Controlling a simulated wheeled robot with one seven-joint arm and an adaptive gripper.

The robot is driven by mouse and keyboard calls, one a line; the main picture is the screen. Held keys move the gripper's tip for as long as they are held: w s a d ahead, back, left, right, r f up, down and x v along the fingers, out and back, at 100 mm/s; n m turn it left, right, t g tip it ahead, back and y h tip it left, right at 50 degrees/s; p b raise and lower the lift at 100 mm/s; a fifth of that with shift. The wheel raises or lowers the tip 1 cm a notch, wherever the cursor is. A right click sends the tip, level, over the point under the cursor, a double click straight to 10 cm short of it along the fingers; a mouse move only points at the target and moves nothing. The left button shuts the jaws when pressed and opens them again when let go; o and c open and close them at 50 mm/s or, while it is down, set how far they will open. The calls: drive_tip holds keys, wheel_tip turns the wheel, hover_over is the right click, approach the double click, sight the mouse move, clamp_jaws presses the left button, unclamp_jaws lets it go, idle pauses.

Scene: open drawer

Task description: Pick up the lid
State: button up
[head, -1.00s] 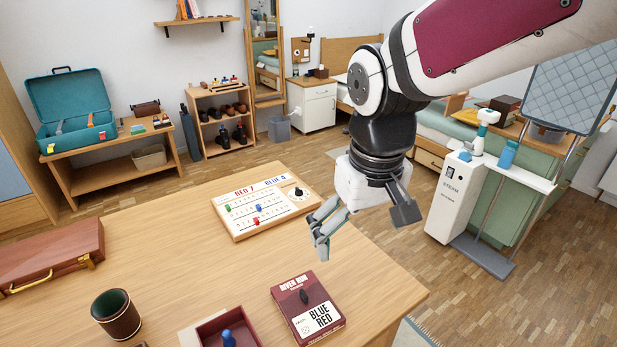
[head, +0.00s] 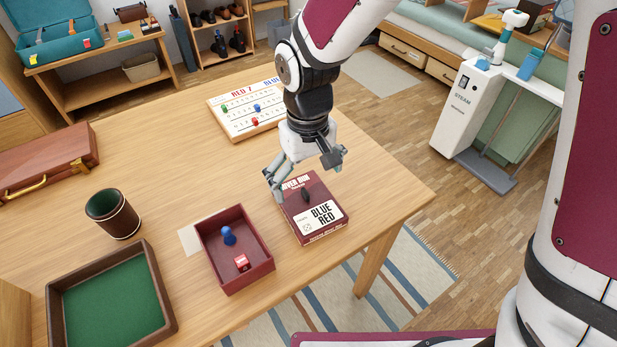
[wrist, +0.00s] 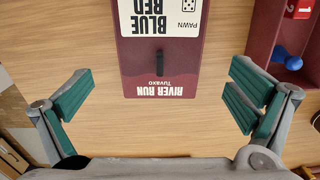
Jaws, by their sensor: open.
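The lid (head: 322,221) is a dark red box lid with a white "BLUE RED" label and a black knob. It lies on the table beside the open dark red box (head: 259,277). In the wrist view the lid (wrist: 183,73) reaches in from the top, its knob (wrist: 159,62) near the middle. My gripper (head: 302,183) is open and empty, over the far end of the lid. In the wrist view its fingers (wrist: 158,103) are spread wide on either side, apart from the lid. The gap in height cannot be judged exactly.
The open box holds a blue pawn (head: 229,235) and a red die (head: 241,262). A green-lined tray (head: 168,294), a dark cup (head: 113,214) and a brown case (head: 45,158) stand to the left. A scoreboard (head: 228,122) lies behind my gripper. Table to the right is clear.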

sight(309, 196)
drive_tip(key=shift+f+b, duration=0.65)
drive_tip(key=shift+f, duration=2.15)
drive_tip(key=c, duration=1.5)
drive_tip(key=shift+s, duration=0.1)
drive_tip(key=shift+c, duration=0.4)
